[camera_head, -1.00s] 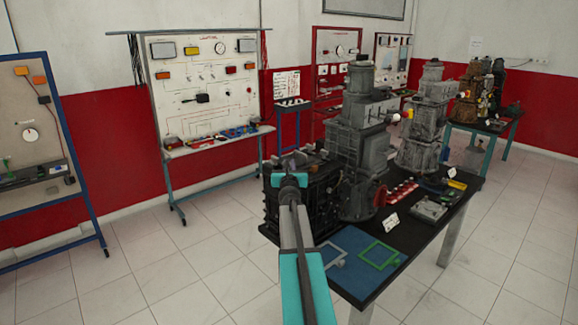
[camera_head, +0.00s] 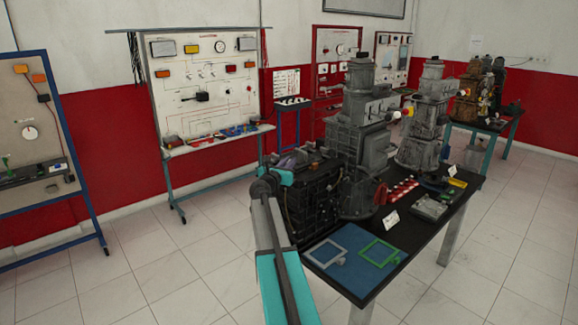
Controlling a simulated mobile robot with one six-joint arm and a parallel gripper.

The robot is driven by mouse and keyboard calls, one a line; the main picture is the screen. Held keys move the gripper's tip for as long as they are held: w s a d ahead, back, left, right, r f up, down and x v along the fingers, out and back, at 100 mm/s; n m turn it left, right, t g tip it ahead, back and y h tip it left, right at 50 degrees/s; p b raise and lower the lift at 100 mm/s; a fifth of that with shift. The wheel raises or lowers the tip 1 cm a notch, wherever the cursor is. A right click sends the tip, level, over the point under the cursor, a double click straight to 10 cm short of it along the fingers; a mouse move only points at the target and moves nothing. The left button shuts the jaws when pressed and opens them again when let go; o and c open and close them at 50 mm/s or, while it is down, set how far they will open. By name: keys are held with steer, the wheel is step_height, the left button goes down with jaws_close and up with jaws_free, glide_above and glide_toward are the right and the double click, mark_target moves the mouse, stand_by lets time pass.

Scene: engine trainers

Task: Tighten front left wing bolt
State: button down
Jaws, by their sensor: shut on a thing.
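The black engine block (camera_head: 312,195) stands at the near left end of the dark table. My arm reaches up from the bottom of the picture to the engine's upper left corner. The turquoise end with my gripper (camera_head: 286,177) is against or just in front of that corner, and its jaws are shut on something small. The fingertips and what they hold are too small and partly hidden to make out. I cannot pick out the front left wing bolt. A purplish patch (camera_head: 289,162) shows on the engine's top, just above my wrist.
The dark table (camera_head: 437,222) also carries a tall grey engine (camera_head: 360,140), a lighter one (camera_head: 425,125) and a blue mat (camera_head: 355,262) with a white and a green frame. Trainer boards stand on the left and at the back. The tiled floor on the left is clear.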

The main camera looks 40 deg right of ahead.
steer(key=m+g+b, duration=0.1)
steer(key=g+b, duration=0.1)
steer(key=m+g+h+b, duration=0.1)
steer(key=m+g+b, duration=0.1)
steer(key=g, duration=0.1)
steer(key=shift+w+f+m+g, duration=0.15)
steer(key=shift+w+m+g, duration=0.05)
steer(key=shift+m+g, duration=0.1)
steer(key=shift+s+m+g+b, duration=0.1)
steer(key=shift+m+g+b, duration=0.5)
steer(key=shift+g+b, duration=0.35)
steer(key=shift+s+r+m+g+b, duration=0.1)
steer(key=shift+r+m+g+b, duration=0.2)
steer(key=shift+g, duration=0.15)
steer(key=c, duration=1.8)
jaws_free()
steer(key=shift+o, duration=0.2)
steer(key=shift+f, duration=0.1)
